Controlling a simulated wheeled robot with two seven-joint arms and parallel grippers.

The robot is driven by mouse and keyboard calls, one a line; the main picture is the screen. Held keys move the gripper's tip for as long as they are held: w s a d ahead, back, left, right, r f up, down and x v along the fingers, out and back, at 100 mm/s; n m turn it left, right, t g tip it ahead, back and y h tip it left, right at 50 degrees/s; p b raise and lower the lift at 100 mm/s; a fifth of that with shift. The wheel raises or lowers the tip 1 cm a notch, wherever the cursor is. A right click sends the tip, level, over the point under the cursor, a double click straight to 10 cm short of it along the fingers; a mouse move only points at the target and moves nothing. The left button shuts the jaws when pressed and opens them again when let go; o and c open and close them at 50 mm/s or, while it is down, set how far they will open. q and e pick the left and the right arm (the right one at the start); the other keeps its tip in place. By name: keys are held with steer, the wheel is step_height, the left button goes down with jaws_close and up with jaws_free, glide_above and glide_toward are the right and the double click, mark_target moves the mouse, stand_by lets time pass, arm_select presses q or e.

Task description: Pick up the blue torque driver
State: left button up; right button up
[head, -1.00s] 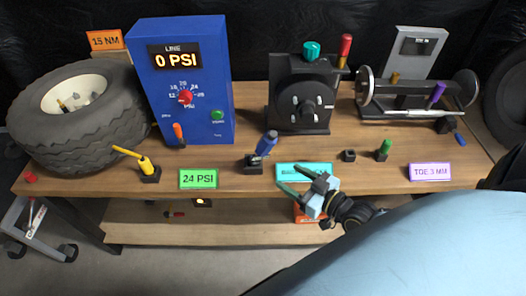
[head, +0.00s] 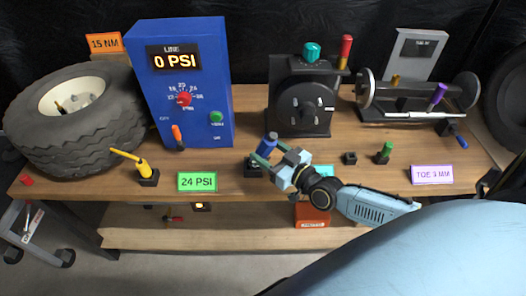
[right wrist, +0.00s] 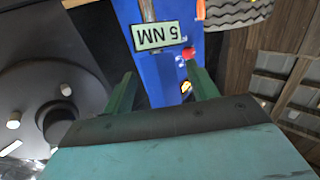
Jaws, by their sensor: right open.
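The blue torque driver (head: 267,145) leans in a small black holder (head: 252,170) on the wooden bench, its dark top end up. My right gripper (head: 263,158) is open, with its green fingers at the driver's handle. In the head view the fingers overlap the handle; I cannot tell whether they touch it. In the right wrist view the open fingers (right wrist: 161,75) are spread, with a "5 NM" plate (right wrist: 160,35) beyond the gap between them. The driver's lower part is partly hidden by the gripper. My left gripper is not in view.
A yellow-handled tool (head: 142,165) stands in a holder at the left. The blue pressure box (head: 205,120) stands behind, with a black wheel device (head: 300,120) to its right. A green "24 PSI" sign (head: 197,181) lies at the front edge. A small green-topped piece (head: 384,152) stands right.

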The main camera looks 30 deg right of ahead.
mark_target(259, 146)
steer(key=x, duration=0.3)
steer(key=shift+w+a+f, duration=0.1)
steer(key=shift+a+f, duration=0.05)
steer(key=c, duration=1.2)
jaws_close()
